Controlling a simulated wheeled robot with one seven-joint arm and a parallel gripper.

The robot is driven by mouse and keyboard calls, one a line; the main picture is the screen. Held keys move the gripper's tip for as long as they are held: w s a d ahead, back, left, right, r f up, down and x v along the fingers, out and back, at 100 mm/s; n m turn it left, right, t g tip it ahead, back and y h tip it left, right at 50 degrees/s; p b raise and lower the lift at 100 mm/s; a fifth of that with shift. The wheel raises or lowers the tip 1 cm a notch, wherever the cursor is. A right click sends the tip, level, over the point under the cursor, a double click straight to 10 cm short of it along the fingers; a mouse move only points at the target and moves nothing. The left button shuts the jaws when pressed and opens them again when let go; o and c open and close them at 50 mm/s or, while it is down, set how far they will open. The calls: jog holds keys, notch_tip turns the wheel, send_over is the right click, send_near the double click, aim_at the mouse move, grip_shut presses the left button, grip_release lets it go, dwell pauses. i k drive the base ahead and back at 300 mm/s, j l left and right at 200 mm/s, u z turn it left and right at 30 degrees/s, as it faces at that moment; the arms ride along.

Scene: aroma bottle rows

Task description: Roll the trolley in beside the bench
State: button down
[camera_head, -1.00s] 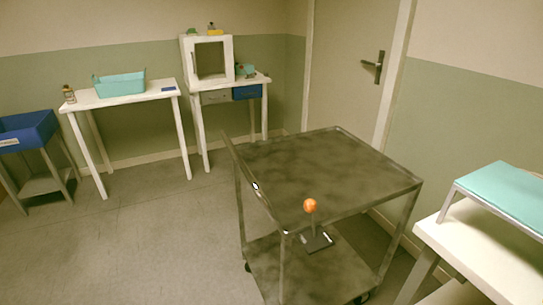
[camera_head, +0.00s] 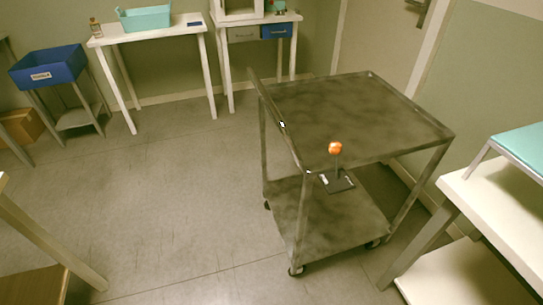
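The trolley (camera_head: 355,108) is a dark grey, mottled metal cart with two shelves and castors. It stands right of the middle, in front of the door, with a raised handle bar on its left side. A small stand with an orange ball (camera_head: 335,148) on top rises from its lower shelf. A white bench (camera_head: 500,205) with a lower shelf stands at the right edge, close to the trolley's right side; a narrow gap of floor shows between their legs. Which table the task calls the bench is not certain. My gripper is not in view.
A white table (camera_head: 160,33) with a teal basket (camera_head: 145,18) and a bottle stands at the back left. A blue bin (camera_head: 48,66) on a stand is left of it. Another table leg (camera_head: 50,240) shows at the lower left. The floor (camera_head: 170,190) left of the trolley is clear.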

aim_at(318, 216)
jog(key=i+j, duration=0.25)
jog(key=j, duration=0.15)
jog(key=i+j, duration=0.55)
jog(key=j, duration=0.25)
